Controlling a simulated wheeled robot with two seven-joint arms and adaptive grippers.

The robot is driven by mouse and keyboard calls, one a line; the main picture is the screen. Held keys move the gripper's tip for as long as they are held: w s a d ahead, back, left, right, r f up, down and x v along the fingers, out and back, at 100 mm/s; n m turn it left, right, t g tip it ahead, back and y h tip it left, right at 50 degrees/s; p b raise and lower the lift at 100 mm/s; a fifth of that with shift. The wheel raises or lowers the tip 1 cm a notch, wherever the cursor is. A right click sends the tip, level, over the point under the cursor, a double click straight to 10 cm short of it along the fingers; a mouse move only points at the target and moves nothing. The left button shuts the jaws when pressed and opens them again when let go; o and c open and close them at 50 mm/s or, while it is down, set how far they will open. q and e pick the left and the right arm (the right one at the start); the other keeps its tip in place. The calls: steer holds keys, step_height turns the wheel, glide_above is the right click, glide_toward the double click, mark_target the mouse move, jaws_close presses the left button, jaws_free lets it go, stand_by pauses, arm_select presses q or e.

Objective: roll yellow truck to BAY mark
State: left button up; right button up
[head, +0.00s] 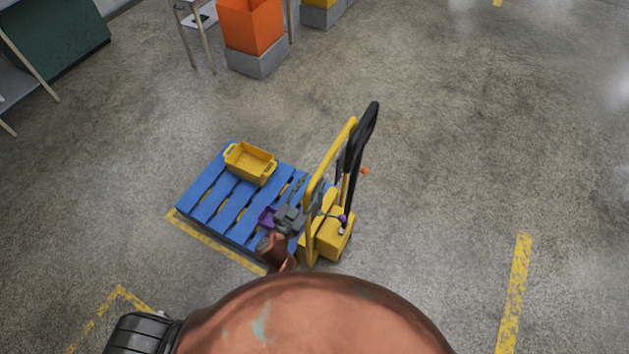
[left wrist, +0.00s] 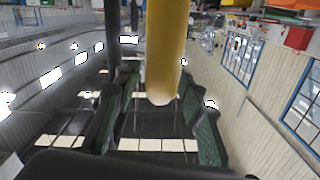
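The yellow truck (head: 328,236) stands on the floor in the middle of the head view, with a tall yellow handle frame (head: 331,160) at its right end. A blue pallet (head: 215,205) lies at its left, with a yellow tote (head: 250,162) on top. My left gripper (head: 306,193) is beside the handle frame. In the left wrist view its green-padded fingers are spread, with a yellow bar (left wrist: 167,45) between or just beyond them; contact cannot be told. My right gripper is not in view. No lettering of the BAY mark is legible.
Yellow floor lines run by the pallet (head: 220,245), at lower left (head: 118,292) and at right (head: 515,290). An orange bin (head: 250,25) on a grey block is at the back. Open floor lies to the right.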

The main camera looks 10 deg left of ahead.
arm_select(q)
steer(key=shift+x, duration=0.95)
jaws_close()
